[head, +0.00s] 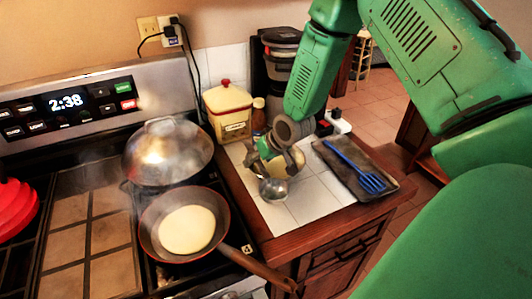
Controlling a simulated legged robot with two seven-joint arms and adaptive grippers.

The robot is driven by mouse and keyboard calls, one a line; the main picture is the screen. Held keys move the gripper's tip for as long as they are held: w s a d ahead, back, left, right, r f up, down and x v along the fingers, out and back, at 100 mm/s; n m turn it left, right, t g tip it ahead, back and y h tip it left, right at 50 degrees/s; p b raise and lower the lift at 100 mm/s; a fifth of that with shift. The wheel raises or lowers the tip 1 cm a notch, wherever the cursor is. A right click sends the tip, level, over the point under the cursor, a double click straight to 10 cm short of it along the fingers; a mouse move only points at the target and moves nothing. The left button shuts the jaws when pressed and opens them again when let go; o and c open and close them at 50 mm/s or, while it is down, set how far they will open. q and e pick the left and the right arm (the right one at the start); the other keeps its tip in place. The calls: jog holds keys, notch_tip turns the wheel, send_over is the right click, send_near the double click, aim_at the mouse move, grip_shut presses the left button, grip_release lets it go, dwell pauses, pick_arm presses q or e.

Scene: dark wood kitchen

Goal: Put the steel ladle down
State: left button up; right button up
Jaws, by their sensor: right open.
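The steel ladle shows its round shiny bowl (273,189) on the white tiled counter, just below my right gripper in the head view. Most of its handle is hidden by the gripper, so I cannot tell whether the two touch. My right gripper (266,160) points down over the counter, open, around or beside the ladle's upper part. A pale rounded bowl (291,169) sits right behind the ladle and is partly covered by the gripper. My left gripper is out of view.
A frying pan (152,236) holds a pale pancake (187,229); its handle reaches over the counter's front edge. A domed lid (168,150) stands behind it. A dark tray (340,172) with a blue spatula (370,181) lies right. White tiles (311,205) between are clear.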

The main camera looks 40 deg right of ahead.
jog(key=v, duration=1.2)
jog(key=shift+d, duration=0.2)
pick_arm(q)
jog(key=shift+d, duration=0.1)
pick_arm(e)
jog(key=shift+r, duration=0.1)
